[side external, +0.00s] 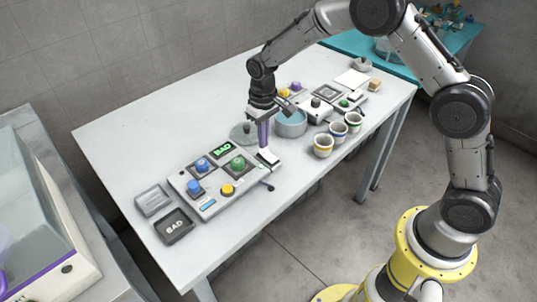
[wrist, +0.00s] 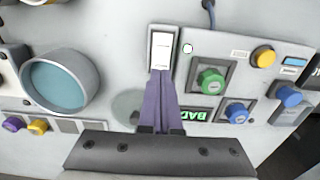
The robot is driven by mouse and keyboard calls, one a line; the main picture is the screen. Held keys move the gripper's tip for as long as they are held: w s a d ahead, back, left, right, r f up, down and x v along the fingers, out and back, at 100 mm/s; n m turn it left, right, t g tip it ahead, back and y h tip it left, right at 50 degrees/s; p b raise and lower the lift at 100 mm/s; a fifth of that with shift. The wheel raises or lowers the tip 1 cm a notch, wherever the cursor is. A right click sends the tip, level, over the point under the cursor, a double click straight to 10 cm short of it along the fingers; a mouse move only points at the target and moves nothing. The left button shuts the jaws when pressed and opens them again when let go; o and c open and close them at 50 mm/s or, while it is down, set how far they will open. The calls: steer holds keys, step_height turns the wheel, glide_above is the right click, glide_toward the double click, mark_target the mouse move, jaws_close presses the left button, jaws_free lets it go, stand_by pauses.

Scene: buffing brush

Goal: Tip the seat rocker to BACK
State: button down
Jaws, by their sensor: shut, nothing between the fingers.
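A white rocker (side external: 268,157) in a grey frame sits at the right end of the near control panel in the side view. It also shows at the top centre of the wrist view (wrist: 162,48). I take it for the seat rocker; no BACK marking is readable and its tilt is hard to tell. My gripper (side external: 263,146) points down with its purple fingers shut and empty. In the wrist view the fingertips (wrist: 161,75) are at the rocker's lower end and overlap it; I cannot tell whether they touch.
The panel carries a green knob (side external: 238,164), blue knobs (wrist: 288,96), a yellow button (side external: 227,190) and a lit display reading BAD (side external: 222,149). A round blue-topped container (wrist: 57,82) stands beside the rocker. Several cups (side external: 338,131) and a second panel stand farther right.

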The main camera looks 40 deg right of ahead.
mark_target(264, 151)
steer(key=shift+f, duration=1)
stand_by(0.5)
steer(key=shift+r, duration=3.5)
